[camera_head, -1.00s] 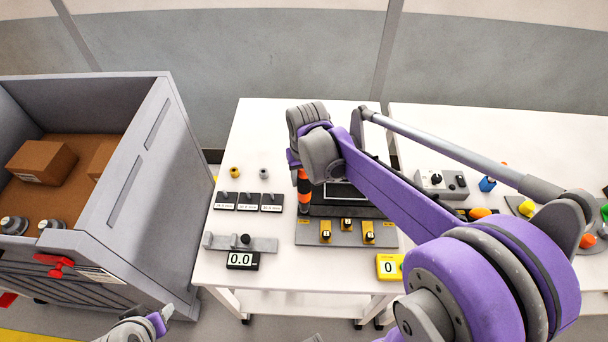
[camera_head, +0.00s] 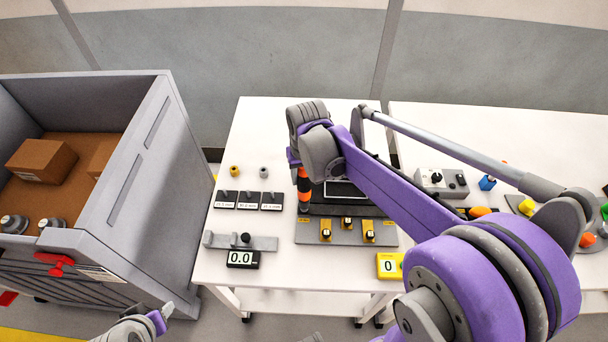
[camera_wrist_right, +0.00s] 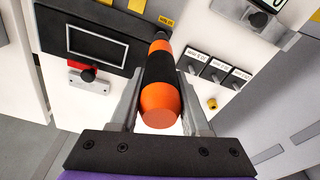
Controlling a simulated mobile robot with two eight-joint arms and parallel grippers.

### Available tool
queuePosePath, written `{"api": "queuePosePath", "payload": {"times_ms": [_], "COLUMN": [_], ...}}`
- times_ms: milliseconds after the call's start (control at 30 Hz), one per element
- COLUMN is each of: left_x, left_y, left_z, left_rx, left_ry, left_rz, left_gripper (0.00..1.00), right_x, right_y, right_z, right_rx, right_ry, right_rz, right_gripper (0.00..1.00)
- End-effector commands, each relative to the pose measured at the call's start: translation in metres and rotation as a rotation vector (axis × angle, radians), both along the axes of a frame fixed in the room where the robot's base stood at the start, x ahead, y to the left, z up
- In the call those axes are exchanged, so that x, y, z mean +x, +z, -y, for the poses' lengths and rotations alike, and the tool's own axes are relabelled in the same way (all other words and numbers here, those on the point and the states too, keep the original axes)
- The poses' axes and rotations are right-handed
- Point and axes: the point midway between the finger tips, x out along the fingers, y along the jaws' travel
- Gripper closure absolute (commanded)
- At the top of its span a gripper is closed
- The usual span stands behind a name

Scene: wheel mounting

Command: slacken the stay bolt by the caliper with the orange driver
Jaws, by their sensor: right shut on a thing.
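The orange driver (camera_head: 304,190), orange with black bands, stands about upright in my right gripper (camera_wrist_right: 158,110). In the right wrist view the driver (camera_wrist_right: 161,95) lies between the two fingers, which are shut on it. Its far end is over or at the dark panel (camera_wrist_right: 95,20); whether it touches is unclear. A grey slide gauge with a black knob and a "0.0" display (camera_head: 242,259), perhaps the caliper, sits at the table's front left. I cannot pick out the stay bolt. My left gripper (camera_head: 163,316) is at the bottom left, mostly out of frame.
A plate with several yellow-and-black parts (camera_head: 347,224) lies before the dark panel. Black labelled blocks (camera_head: 249,201) are left of the driver. A yellow "0" counter (camera_head: 389,266) sits at the front. A grey crate (camera_head: 150,190) stands left of the table.

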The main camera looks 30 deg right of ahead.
Motion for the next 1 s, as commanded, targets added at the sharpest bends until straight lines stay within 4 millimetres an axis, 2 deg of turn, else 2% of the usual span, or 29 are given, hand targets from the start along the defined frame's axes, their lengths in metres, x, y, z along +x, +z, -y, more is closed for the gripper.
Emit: {"api": "queuePosePath", "payload": {"times_ms": [433,1000], "left_x": [0.0,-0.005], "left_y": [-0.001,-0.014], "left_z": [0.0,0.0], "left_rx": [0.0,0.0], "left_ry": [0.0,0.0], "left_rz": [-0.001,-0.009], "left_gripper": [0.5,0.5], "right_x": [0.0,0.0], "right_y": [-0.001,-0.017], "right_z": [0.0,0.0], "right_rx": [0.0,0.0], "right_ry": [0.0,0.0], "right_rz": [0.0,-0.001], "right_gripper": [1.0,1.0]}}
